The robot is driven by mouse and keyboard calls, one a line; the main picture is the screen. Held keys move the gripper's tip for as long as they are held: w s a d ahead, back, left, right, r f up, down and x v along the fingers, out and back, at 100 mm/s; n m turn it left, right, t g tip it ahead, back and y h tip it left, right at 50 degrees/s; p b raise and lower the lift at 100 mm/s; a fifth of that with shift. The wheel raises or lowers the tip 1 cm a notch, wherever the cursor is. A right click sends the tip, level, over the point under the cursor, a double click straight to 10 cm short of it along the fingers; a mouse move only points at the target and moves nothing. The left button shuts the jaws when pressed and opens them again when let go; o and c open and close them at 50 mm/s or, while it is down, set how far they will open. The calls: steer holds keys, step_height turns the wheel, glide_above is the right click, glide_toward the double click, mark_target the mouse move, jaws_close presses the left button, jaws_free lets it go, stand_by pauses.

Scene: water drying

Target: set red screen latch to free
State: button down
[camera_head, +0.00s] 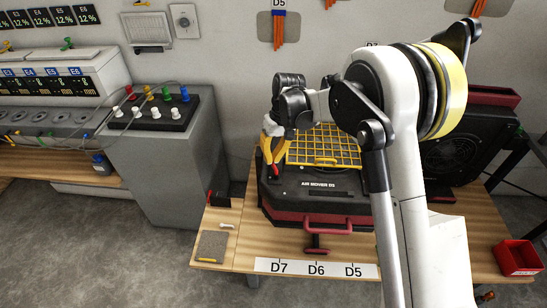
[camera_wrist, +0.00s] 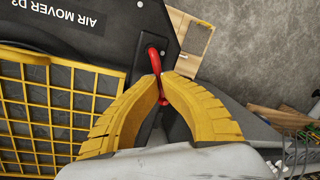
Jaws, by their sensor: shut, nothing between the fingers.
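The red screen latch (camera_wrist: 153,59) is a small red lever on the black top of the air mover, beside the yellow screen (camera_wrist: 50,110). In the head view the latch (camera_head: 276,170) shows just below my gripper (camera_head: 274,160), at the left of the screen (camera_head: 325,146). In the wrist view my gripper (camera_wrist: 162,75) has its yellow fingertips together over the latch, with nothing held between them. The fingers hide part of the latch. Whether the tips touch it, I cannot tell. The latch's setting cannot be read from these views.
The air mover (camera_head: 308,197) stands on a wooden bench (camera_head: 240,250) with a red handle (camera_head: 328,226) at its front. A grey console (camera_head: 170,160) is to the left. Another black fan unit (camera_head: 455,150) is behind my arm. A red bin (camera_head: 518,257) is at the right.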

stand_by(0.3)
steer(key=c, duration=1.5)
jaws_free()
steer(key=shift+a+f, duration=0.1)
steer(key=shift+o, duration=0.2)
step_height(320, 180, up, 12)
steer(key=w+d, duration=0.1)
steer(key=d, duration=0.1)
